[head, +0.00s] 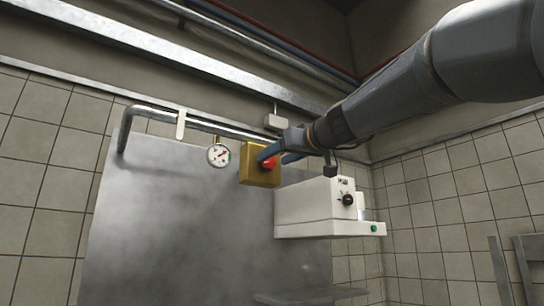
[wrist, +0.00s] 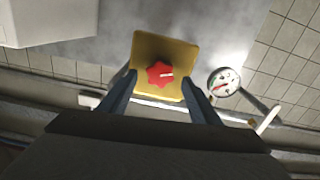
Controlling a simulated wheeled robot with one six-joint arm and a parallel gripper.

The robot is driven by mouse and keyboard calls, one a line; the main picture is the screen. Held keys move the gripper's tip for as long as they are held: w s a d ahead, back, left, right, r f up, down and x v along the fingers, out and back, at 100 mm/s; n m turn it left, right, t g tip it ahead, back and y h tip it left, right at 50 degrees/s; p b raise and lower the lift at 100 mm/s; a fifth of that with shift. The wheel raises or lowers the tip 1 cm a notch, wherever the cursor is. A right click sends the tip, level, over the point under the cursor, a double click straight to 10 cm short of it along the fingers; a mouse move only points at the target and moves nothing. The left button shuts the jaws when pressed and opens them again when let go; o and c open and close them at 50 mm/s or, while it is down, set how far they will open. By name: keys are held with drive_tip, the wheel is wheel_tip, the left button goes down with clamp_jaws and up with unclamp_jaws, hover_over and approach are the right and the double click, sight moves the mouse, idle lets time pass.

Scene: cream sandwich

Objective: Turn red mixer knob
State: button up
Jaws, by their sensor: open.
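A red knob (head: 268,163) sits on the front of a yellow box (head: 246,177) fixed on the wall pipe. In the wrist view the knob (wrist: 160,75) is star-shaped with a pale mark pointing right, on the yellow box (wrist: 148,45). My gripper (head: 272,156) is open in front of the box. Its two blue fingers show in the wrist view (wrist: 160,84), one on each side of the knob. Gaps show between the fingers and the knob there; I cannot tell how deep the fingertips reach.
A round pressure gauge (head: 218,155) hangs from the pipe (head: 150,112), left of the box. A white machine (head: 305,205) with a black dial and green button stands to the right. A grey metal panel (head: 170,225) lies behind. Tiled walls surround these.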

sight(269, 164)
drive_tip(key=shift+p+x, duration=0.35)
drive_tip(key=shift+x, duration=0.85)
drive_tip(key=c, duration=1.1)
drive_tip(key=shift+o, duration=0.2)
drive_tip(key=shift+m+b, duration=0.3)
drive_tip(key=shift+m, duration=0.1)
drive_tip(key=m+b, duration=0.1)
drive_tip(key=m, duration=0.2)
drive_tip(key=shift+f+m+b, duration=0.1)
drive_tip(key=shift+m+b, duration=0.3)
drive_tip(key=m, duration=0.5)
drive_tip(key=shift+b, duration=0.3)
